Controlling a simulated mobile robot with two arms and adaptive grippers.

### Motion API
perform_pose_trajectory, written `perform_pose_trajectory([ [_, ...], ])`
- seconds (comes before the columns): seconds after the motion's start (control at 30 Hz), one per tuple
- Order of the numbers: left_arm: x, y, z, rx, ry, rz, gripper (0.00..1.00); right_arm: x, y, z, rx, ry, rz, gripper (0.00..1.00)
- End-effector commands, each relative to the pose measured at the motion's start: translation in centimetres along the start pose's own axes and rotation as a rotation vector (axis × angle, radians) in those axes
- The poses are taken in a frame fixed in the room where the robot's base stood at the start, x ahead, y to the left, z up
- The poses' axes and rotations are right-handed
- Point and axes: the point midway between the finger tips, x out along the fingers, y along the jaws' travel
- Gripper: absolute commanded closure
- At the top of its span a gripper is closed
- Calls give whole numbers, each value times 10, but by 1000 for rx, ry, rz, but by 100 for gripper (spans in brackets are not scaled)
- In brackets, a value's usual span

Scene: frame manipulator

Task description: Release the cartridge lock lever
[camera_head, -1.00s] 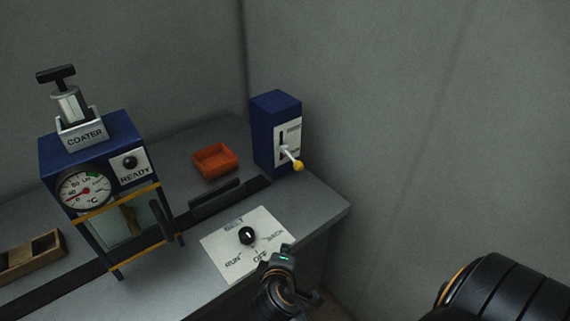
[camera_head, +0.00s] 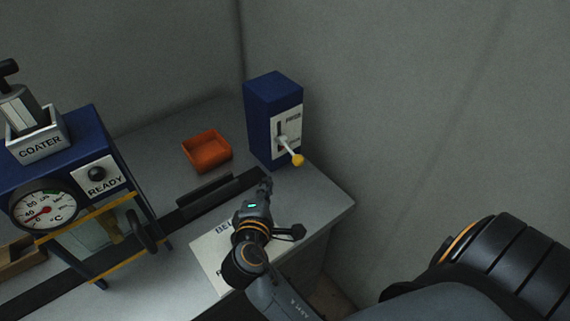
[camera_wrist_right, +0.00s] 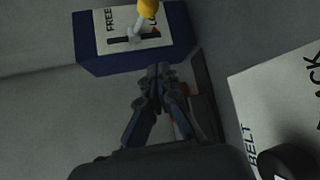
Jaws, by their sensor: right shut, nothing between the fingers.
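The lock lever (camera_head: 291,155) is a pale rod with a yellow knob, standing out from a slotted white label plate on a blue box (camera_head: 262,125) at the back right of the bench. In the right wrist view the lever (camera_wrist_right: 147,12) shows at the top edge, partly cut off, near the word FREE on the plate. In the head view the lever sits in the lower part of the slot. My right gripper (camera_head: 266,187) is shut and empty, in front of the box and apart from the lever. It also shows in the wrist view (camera_wrist_right: 158,72). My left gripper is out of view.
The blue coater (camera_head: 70,147) with its gauge stands at the left, partly cut off. An orange tray (camera_head: 207,152) lies behind the dark belt strip. A white BELT panel (camera_head: 207,262) is partly covered by my right arm. Grey walls close the back and right.

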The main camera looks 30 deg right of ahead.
Motion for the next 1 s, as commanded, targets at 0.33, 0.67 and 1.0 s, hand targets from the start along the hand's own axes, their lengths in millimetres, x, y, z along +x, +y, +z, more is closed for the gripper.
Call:
perform_pose_trajectory([
  [0.33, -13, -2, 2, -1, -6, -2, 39, 47, 3, 1, -2, -3, 3, 100],
  [0.67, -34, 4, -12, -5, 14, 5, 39, 95, 3, 14, -3, -1, -2, 100],
  [1.0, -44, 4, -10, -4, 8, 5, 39, 87, 0, 38, 1, 0, -1, 100],
])
